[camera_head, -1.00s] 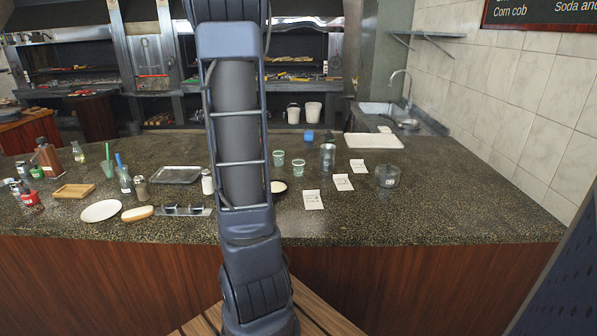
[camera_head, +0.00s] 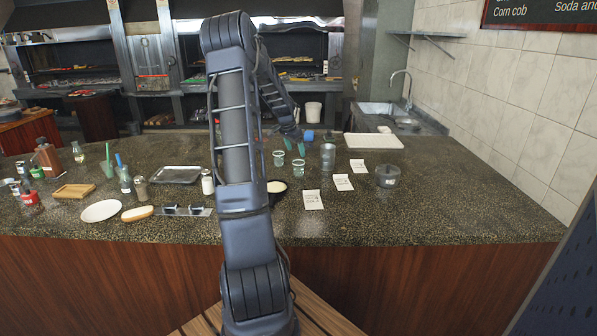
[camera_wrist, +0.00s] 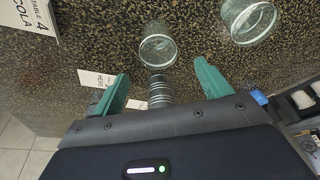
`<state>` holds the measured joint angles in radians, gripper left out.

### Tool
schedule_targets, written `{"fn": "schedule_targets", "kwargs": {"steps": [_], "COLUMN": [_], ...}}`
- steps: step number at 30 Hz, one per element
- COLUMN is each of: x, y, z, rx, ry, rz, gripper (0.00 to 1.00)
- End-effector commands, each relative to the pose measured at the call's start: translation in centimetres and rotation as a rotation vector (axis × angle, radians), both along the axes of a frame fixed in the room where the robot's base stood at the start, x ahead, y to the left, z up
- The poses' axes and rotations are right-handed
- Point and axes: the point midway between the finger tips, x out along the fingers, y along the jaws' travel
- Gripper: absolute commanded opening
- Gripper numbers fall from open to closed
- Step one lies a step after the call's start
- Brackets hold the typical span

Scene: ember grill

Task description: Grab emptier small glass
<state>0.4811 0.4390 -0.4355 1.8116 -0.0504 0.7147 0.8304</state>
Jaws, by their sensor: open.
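Two small clear glasses stand on the speckled counter, one (camera_head: 279,158) farther left and one (camera_head: 298,167) nearer and to the right. The wrist view shows one glass (camera_wrist: 157,45) just ahead of the space between my fingers and another (camera_wrist: 248,20) to the upper right. Both look clear; I cannot tell which holds less. My gripper (camera_wrist: 161,68) has its green fingers apart with nothing held. In the head view my gripper (camera_head: 298,137) is above the counter, behind the glasses.
A tall ribbed container (camera_head: 328,155) stands right of the glasses and shows between my fingers in the wrist view (camera_wrist: 160,92).

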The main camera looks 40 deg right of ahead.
Motion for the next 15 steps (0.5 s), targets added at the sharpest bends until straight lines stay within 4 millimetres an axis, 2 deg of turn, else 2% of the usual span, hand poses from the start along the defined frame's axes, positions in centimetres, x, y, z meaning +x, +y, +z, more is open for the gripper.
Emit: {"fn": "schedule_targets", "kwargs": {"steps": [7,15], "x": [-0.2,-0.2], "y": [-0.9,-1.4], "z": [-3.4,-5.1], "rx": [0.002,0.002], "ry": [0.002,0.001], "rz": [-0.001,0.001], "gripper": [0.77,0.77]}}
